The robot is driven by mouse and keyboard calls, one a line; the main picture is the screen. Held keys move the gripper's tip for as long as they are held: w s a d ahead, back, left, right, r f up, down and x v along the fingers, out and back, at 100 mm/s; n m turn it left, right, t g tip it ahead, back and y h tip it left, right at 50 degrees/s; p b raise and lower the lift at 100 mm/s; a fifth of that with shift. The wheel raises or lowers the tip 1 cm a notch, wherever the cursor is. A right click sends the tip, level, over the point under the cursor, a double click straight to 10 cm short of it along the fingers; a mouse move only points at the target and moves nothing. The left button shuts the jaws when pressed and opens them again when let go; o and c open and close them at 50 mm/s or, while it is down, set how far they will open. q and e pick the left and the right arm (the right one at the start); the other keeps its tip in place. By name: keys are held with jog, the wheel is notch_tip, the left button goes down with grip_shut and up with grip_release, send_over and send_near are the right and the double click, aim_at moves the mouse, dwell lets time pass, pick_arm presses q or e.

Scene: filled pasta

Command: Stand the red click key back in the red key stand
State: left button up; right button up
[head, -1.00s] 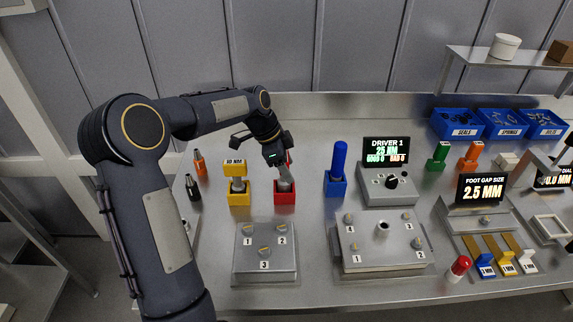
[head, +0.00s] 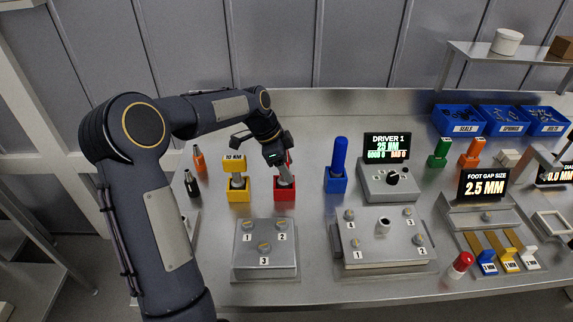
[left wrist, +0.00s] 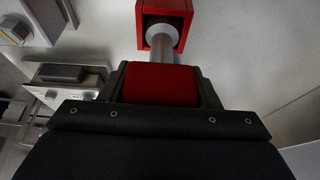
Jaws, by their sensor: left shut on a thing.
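The red click key (left wrist: 162,85) is between the fingers of my left gripper (head: 278,160), which is shut on its red head. In the left wrist view its grey shaft runs up to the red key stand (left wrist: 142,22), with the collar at the stand's opening. In the head view the red key stand (head: 285,194) is on the table directly under my left gripper, and the key's grey shaft (head: 284,174) is tilted a little. Most of the red head is hidden by the gripper there. I cannot tell how deep the key sits. My right gripper is not in view.
A yellow key in a yellow stand (head: 238,193) is left of the red stand, and a blue key in a blue stand (head: 336,180) is to the right. A grey numbered block (head: 264,262) lies in front. The Driver 1 unit (head: 390,183) stands further right.

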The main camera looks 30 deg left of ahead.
pick_arm(q)
jog(key=o, duration=1.2)
jog(key=shift+r, duration=0.1)
jog(key=v, duration=0.7)
jog(key=shift+r+b, duration=0.35)
jog(key=shift+r, duration=0.05)
jog(key=s+d+r+n+t+y, duration=0.1)
jog(key=s+d+r+n, duration=0.2)
jog(key=s, duration=0.4)
jog(key=s+d+n, duration=0.3)
jog(key=s+d, duration=0.1)
jog(key=s, duration=0.3)
jog(key=s+d+f+n+t, duration=0.1)
jog(key=s+d+f+n, duration=0.2)
jog(key=s, duration=0.4)
jog(key=s+d+f+n+t, duration=0.1)
jog(key=s+d+f+n, duration=0.2)
jog(key=s, duration=0.4)
jog(key=shift+d+f+n+h, duration=0.2)
jog(key=shift+f+n+h, duration=0.15)
jog(key=shift+n, duration=0.45)
